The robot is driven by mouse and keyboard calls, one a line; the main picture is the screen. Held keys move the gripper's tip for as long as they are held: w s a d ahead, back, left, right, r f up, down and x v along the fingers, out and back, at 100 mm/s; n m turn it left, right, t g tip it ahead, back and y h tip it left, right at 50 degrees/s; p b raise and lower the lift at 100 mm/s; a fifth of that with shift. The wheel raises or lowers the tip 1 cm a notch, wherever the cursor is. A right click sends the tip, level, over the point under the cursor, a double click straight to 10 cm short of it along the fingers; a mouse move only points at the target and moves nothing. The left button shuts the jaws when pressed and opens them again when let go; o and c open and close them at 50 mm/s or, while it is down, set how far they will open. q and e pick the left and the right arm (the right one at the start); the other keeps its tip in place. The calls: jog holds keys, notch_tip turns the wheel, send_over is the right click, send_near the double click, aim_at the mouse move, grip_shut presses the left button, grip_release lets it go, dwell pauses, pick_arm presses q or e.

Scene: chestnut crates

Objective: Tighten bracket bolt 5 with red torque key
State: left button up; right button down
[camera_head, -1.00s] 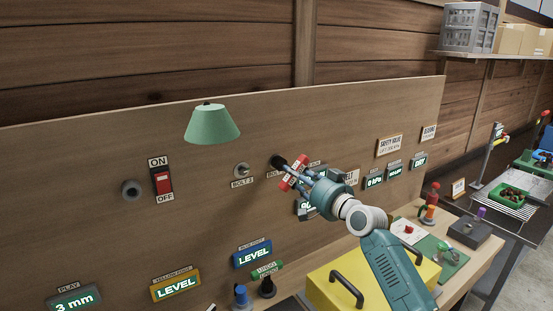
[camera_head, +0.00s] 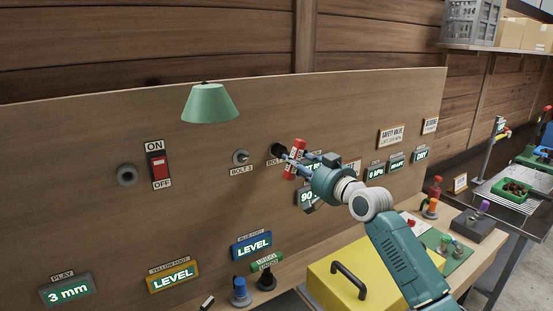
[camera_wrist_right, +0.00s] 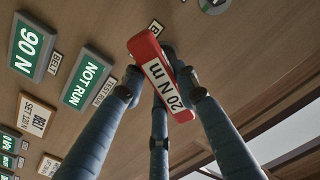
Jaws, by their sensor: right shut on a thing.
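The red torque key (camera_head: 295,144) is a red bar with a white label, standing steeply tilted in front of the board. In the right wrist view its label on the key (camera_wrist_right: 162,80) reads "20 N m". My right gripper (camera_head: 299,160) is shut on it, with its fingers around the bar. A dark round end (camera_head: 278,149) lies between the bar and the board, by a partly hidden label beginning "BOL". I cannot read that bolt's number or see whether the key is fully seated. A bare bolt (camera_head: 240,156) labelled "BOLT 3" is to the left. My left gripper is not in view.
The board (camera_head: 90,210) carries a red ON/OFF switch (camera_head: 159,167) and lit displays, including "90 N" (camera_wrist_right: 34,46) and "NOT RUN" (camera_wrist_right: 87,82). A green lamp (camera_head: 209,103) hangs at upper left.

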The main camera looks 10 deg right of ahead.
jog(key=shift+d+n+b, duration=0.1)
jog(key=shift+n+b, duration=0.55)
jog(key=shift+n, duration=0.55)
jog(key=shift+r+n, duration=0.1)
jog(key=shift+n, duration=0.3)
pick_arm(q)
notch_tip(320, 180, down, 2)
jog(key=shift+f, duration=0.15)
pick_arm(e)
jog(key=shift+r, duration=0.1)
jog(key=shift+n+b, duration=0.35)
jog(key=shift+n, duration=0.35)
jog(key=shift+r+m+p, duration=0.1)
jog(key=shift+m+p, duration=0.3)
jog(key=m+p, duration=0.2)
jog(key=m, duration=0.1)
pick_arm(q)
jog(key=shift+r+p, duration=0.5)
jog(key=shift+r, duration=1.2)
pick_arm(e)
jog(key=shift+f+m, duration=0.2)
jog(key=shift+m, duration=0.5)
